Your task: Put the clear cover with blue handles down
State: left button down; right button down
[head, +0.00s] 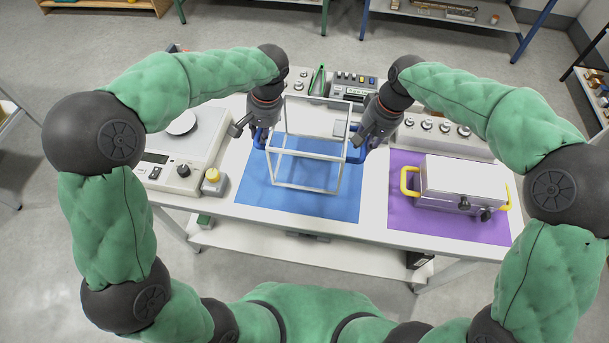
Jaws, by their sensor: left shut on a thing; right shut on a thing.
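The clear cover (307,156) is a see-through box with pale frame edges and a blue handle on each side. It is over the blue mat (257,190); I cannot tell whether its lower edge touches the mat. My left gripper (262,137) is shut on the left blue handle (259,140). My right gripper (359,145) is shut on the right blue handle (355,153). The grippers and wrists partly hide both handles.
A scale (182,150) with a round pan stands left of the blue mat, with a yellow-topped button box (214,183) beside it. A white box with yellow handles (463,180) sits on the purple mat (407,212) at right. Knobbed panels (440,134) line the back.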

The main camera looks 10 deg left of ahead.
pick_arm(q)
jog(key=shift+f, duration=0.25)
pick_arm(e)
jog(key=shift+f, duration=0.3)
pick_arm(q)
jog(key=shift+f+b, duration=0.25)
jog(key=shift+b, duration=0.1)
pick_arm(e)
jog(key=shift+f, duration=0.2)
